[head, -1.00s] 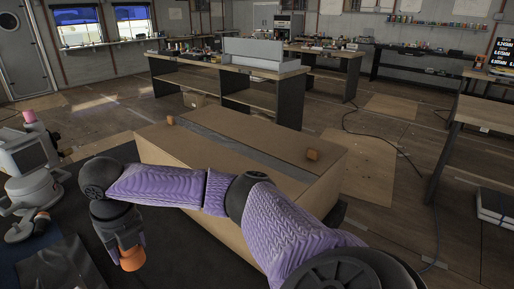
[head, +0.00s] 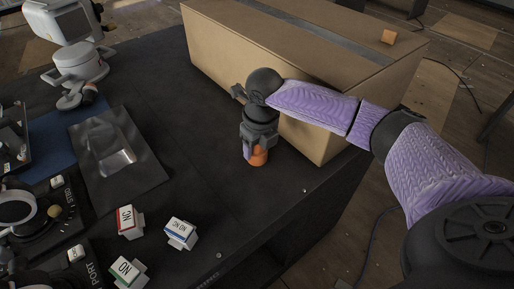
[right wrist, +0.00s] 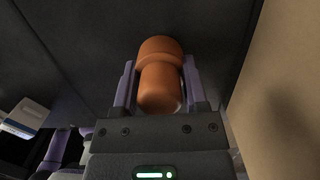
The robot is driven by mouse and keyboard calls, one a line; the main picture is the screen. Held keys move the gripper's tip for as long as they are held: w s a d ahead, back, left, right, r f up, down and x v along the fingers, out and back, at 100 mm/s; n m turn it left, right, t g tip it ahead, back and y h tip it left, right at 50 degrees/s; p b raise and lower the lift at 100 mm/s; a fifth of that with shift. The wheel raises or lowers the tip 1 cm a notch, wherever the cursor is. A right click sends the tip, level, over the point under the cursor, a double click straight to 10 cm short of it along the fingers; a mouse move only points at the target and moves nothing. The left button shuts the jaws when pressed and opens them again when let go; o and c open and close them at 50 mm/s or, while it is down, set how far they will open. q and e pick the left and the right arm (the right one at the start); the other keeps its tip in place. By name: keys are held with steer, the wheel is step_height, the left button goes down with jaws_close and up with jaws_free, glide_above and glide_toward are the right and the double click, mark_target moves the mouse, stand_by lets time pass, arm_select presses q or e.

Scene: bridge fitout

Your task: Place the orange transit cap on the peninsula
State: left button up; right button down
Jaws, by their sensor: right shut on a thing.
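The orange transit cap (head: 258,156) is held between the fingers of my right gripper (head: 257,150), low over the black counter top (head: 180,170) beside the cardboard box. I cannot tell whether the cap touches the black surface. In the right wrist view, the cap (right wrist: 160,75) sits between the two purple-sided fingers, which are shut on it. Its wider end points away from the palm. My left gripper is not in view. I cannot tell for sure which surface is the peninsula.
White switch labels (head: 181,233) lie at the front. The black top between is bare.

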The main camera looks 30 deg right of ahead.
steer(key=shift+r, duration=0.1)
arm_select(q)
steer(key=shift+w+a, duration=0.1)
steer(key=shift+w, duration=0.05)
arm_select(e)
steer(key=shift+c, duration=0.5)
jaws_free()
steer(key=r+p, duration=0.2)
steer(key=r, duration=0.2)
steer(key=s+r+p, duration=0.1)
steer(key=r, duration=0.2)
steer(key=r+p, duration=0.2)
steer(key=r, duration=0.2)
steer(key=shift+s+r+p, duration=0.2)
steer(key=shift+r+p, duration=0.1)
steer(key=shift+r, duration=0.2)
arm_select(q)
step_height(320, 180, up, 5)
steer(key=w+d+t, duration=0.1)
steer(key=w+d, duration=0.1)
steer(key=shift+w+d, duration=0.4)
